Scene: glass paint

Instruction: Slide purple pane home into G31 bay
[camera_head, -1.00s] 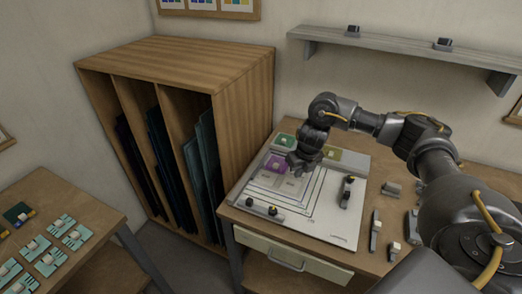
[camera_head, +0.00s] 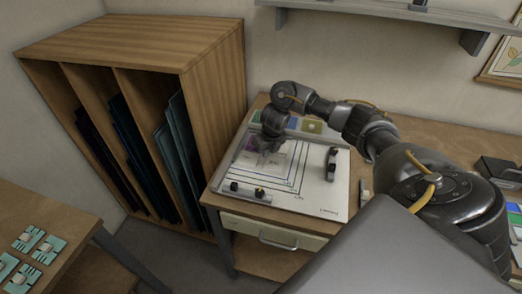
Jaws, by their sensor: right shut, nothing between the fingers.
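The purple pane (camera_head: 251,146) lies at the far left of the white board (camera_head: 322,200) on the workbench, partly hidden by my right gripper. My right gripper (camera_head: 266,148) is shut and empty, pointing down over or beside the purple pane; whether it touches the pane cannot be told. Thin dark outlines are printed on the board near the pane. The G31 label is too small to read, so I cannot tell which bay it is. My left gripper is out of view.
Green, blue and olive (camera_head: 312,126) panes lie behind the purple one. Small dark clamps stand at the board's front left (camera_head: 247,190) and right side (camera_head: 331,164). A wooden rack (camera_head: 150,45) with dark sheets stands at left. A wall shelf (camera_head: 390,12) hangs above.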

